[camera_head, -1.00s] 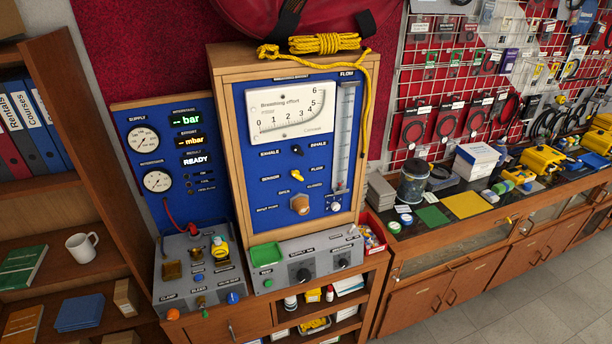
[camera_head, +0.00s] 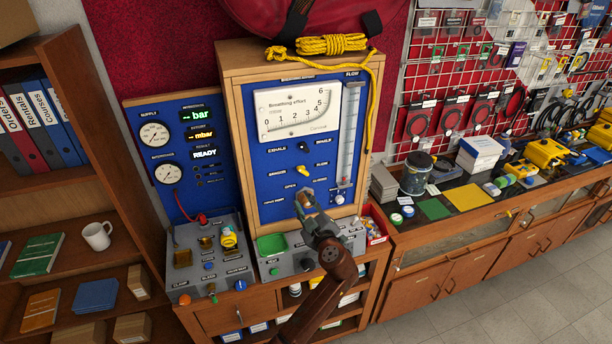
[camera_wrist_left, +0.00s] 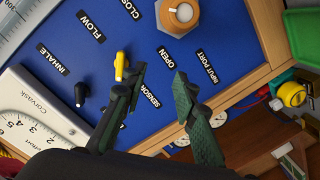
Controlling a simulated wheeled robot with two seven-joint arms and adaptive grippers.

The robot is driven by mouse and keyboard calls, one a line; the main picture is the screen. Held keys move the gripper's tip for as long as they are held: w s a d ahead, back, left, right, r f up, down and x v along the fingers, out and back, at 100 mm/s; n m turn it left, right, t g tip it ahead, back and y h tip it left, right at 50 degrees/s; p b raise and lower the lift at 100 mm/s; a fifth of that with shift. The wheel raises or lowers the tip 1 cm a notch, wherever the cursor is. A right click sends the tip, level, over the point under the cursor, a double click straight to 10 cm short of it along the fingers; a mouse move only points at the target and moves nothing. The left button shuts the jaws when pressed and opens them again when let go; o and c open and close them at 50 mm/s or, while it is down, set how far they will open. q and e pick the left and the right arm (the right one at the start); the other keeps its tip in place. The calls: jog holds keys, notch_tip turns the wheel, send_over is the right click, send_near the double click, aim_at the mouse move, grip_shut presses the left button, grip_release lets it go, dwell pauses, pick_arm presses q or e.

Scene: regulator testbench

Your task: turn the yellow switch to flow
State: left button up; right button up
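The small yellow switch (camera_head: 302,174) is on the blue front panel, between the SENSOR label on its left and the FLOW label on its right. It also shows in the left wrist view (camera_wrist_left: 120,66), just outside one finger. I cannot tell if they touch. My left gripper (camera_head: 306,194) is in front of the panel, below the switch, and partly covers the round knob there. In the left wrist view its fingers (camera_wrist_left: 162,86) are apart with nothing between them. My right gripper is not in view.
A black switch (camera_wrist_left: 81,94) sits near the yellow one. The round orange-and-white knob (camera_wrist_left: 180,14) sticks out from the panel. The wooden frame (camera_head: 237,150) edges the panel. A grey console (camera_head: 290,259) with a green tray (camera_head: 271,244) is below.

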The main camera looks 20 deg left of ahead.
pick_arm(q)
jog(key=n+t, duration=0.1)
send_near(304, 174)
jog(key=w, duration=0.1)
jog(key=p+x, duration=0.1)
jog(key=x, duration=0.2)
jog(key=p+x, duration=0.1)
jog(key=x, duration=0.2)
jog(key=shift+w+a+r+p, duration=0.2)
jog(key=shift+a+r+p, duration=0.05)
jog(key=shift+a+p, duration=0.05)
jog(key=shift+w+a+f, duration=0.2)
jog(key=shift+w+a, duration=0.15)
jog(key=shift+w, duration=0.1)
jog(key=shift+c, duration=0.5)
grip_shut()
